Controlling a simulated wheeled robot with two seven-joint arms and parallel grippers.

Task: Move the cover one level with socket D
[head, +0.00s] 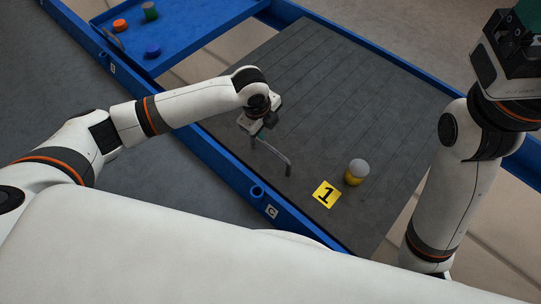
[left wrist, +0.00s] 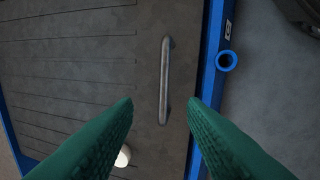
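Cover one is a dark grey grooved panel (head: 335,95) with a yellow label "1" (head: 326,194). A grey bar handle (head: 272,150) stands near its left edge. My left gripper (head: 265,128) is over the cover at the handle's far end. In the left wrist view the open green fingers (left wrist: 162,103) have the handle (left wrist: 165,75) showing in the gap between them; contact is not visible. A socket ring (head: 257,191) with label C (head: 271,211) is on the blue rail. No label clearly reads D. My right gripper (head: 520,50) is raised at the top right, its fingertips cut off.
A yellow object with a grey-white top (head: 356,172) stands on the cover beside the label. A blue tray (head: 185,40) at the upper left holds orange, green and blue pieces. A blue rail (head: 215,160) runs along the cover's left side. Another label (head: 112,68) is too small to read surely.

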